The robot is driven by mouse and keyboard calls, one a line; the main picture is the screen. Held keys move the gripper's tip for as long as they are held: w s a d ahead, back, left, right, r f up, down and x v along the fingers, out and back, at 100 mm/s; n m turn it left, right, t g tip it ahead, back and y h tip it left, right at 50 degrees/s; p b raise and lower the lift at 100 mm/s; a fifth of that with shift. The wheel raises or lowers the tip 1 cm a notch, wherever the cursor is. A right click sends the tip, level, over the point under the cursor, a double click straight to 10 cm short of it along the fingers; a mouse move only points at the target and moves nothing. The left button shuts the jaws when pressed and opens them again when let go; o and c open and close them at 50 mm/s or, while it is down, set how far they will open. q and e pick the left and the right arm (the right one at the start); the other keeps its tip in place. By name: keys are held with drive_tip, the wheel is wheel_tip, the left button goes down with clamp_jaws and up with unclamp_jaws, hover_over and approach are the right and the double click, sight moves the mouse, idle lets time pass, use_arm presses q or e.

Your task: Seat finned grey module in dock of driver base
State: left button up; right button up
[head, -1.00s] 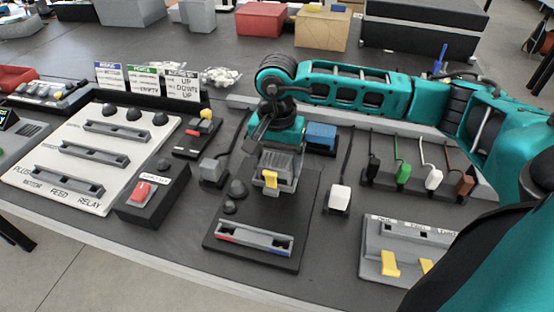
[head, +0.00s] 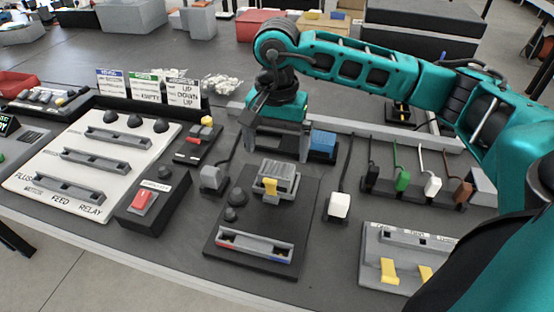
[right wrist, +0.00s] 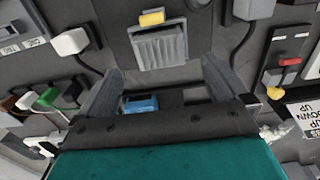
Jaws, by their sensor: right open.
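The finned grey module (head: 276,180) with its yellow tab sits on the upper part of the black driver base (head: 262,228). It also shows in the right wrist view (right wrist: 160,48). Whether it is fully down in its place, I cannot tell. A grey slotted strip with red and blue ends (head: 254,245) lies along the base's near edge, and dark knobs stand at its left. My right gripper (head: 277,152) is open and empty, just behind the module and apart from it; its two fingers show in the right wrist view (right wrist: 160,75). My left gripper is not in view.
A blue block (head: 322,142) lies just right of my right gripper. A white plug (head: 338,206) on a cable and a grey cable block (head: 212,177) flank the base. A white panel (head: 92,158) stands left, a red-switch box (head: 150,202) nearer.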

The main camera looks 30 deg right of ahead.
sight(277, 169)
wheel_tip(277, 169, up, 5)
drive_tip(key=shift+r, duration=0.15)
idle(0.6)
